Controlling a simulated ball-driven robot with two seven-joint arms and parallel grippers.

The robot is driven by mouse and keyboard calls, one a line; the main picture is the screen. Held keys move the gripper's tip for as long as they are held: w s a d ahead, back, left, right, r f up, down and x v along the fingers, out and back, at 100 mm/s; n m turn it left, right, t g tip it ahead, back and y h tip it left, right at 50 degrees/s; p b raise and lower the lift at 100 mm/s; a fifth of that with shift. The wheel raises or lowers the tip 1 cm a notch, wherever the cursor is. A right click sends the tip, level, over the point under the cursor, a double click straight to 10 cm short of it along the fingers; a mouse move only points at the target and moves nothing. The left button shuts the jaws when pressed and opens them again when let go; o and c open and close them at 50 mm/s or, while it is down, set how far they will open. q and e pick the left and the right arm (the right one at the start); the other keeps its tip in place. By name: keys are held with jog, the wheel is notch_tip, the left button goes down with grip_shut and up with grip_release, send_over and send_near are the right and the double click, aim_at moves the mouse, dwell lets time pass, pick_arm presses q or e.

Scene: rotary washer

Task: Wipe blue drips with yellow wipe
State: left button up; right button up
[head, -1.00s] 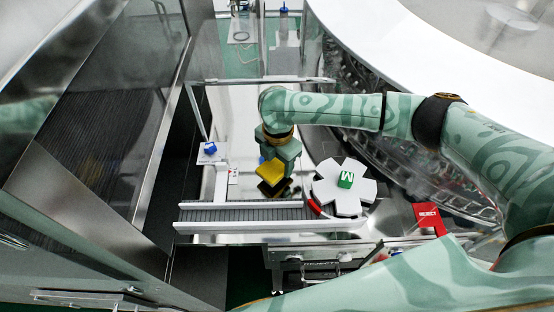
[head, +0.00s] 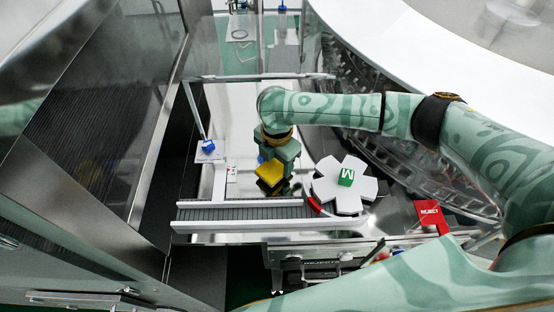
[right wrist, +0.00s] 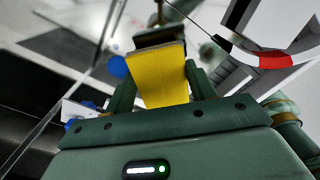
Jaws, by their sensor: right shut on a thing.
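My right gripper (head: 274,164) reaches down over the shiny deck and is shut on the yellow wipe (head: 269,174). In the right wrist view the yellow wipe (right wrist: 160,76) is held flat between the fingers. A blue spot (head: 261,159) shows just left of the gripper, partly hidden by it. A blue patch also shows left of the wipe in the right wrist view (right wrist: 118,67); I cannot tell whether it is a drip. Whether the wipe touches the deck is unclear. My left gripper is not in view.
A white star wheel (head: 328,190) with a green M block (head: 346,177) stands right of the gripper. A conveyor (head: 245,212) runs in front. A glass panel edge (head: 262,77) crosses behind.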

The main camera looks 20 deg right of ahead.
jog(key=shift+f, duration=0.8)
